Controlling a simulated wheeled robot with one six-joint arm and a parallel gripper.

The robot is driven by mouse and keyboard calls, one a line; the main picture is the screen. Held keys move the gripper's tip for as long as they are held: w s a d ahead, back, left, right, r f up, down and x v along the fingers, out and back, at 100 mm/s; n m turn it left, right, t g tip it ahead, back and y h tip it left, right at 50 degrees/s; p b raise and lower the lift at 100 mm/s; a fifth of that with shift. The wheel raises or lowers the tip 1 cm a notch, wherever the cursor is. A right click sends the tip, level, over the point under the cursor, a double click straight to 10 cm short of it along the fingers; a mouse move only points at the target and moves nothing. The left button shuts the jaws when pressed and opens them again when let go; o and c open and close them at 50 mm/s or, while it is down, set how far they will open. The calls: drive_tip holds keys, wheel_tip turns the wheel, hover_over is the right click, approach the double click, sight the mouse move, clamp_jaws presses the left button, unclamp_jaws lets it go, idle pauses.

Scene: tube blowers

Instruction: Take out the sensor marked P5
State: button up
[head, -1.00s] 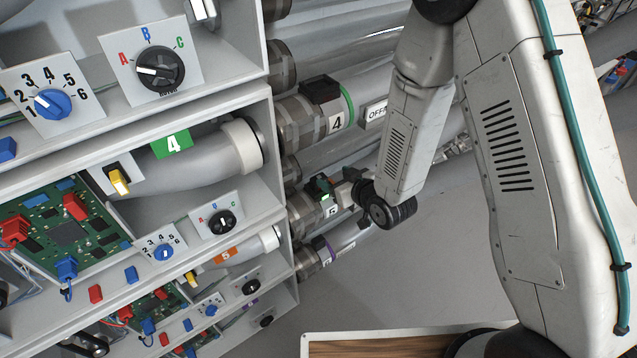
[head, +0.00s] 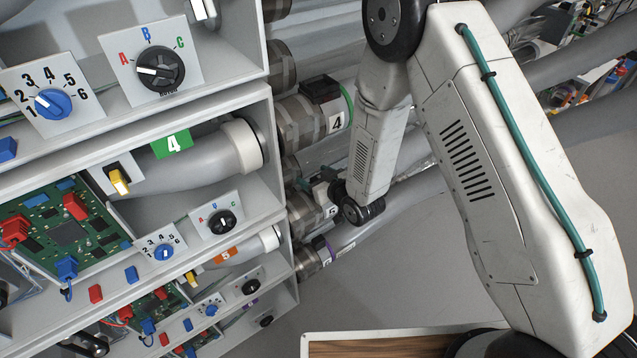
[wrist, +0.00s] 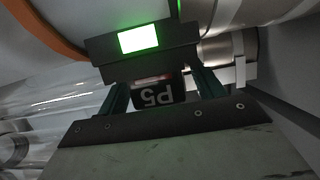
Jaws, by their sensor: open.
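The P5 sensor (wrist: 158,92) is a small dark block with an upside-down white "P5" label in the wrist view. It sits at a wider dark housing (wrist: 180,45) with a lit green window (wrist: 139,38). My gripper (wrist: 163,90) is open, with one dark green finger on each side of the sensor. I cannot tell whether the fingers touch it. In the head view my gripper (head: 318,187) is at the collar of tube 5 (head: 308,220), low and left of my arm. The sensor cannot be made out there.
Tube 4's collar (head: 308,118) with a black box (head: 320,88) is above, and another collar (head: 312,260) is below. Shelves with dials and circuit boards (head: 70,225) stand at the left. Grey floor (head: 420,270) is clear to the right.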

drive_tip(key=c, duration=1.1)
drive_tip(key=shift+r, duration=0.15)
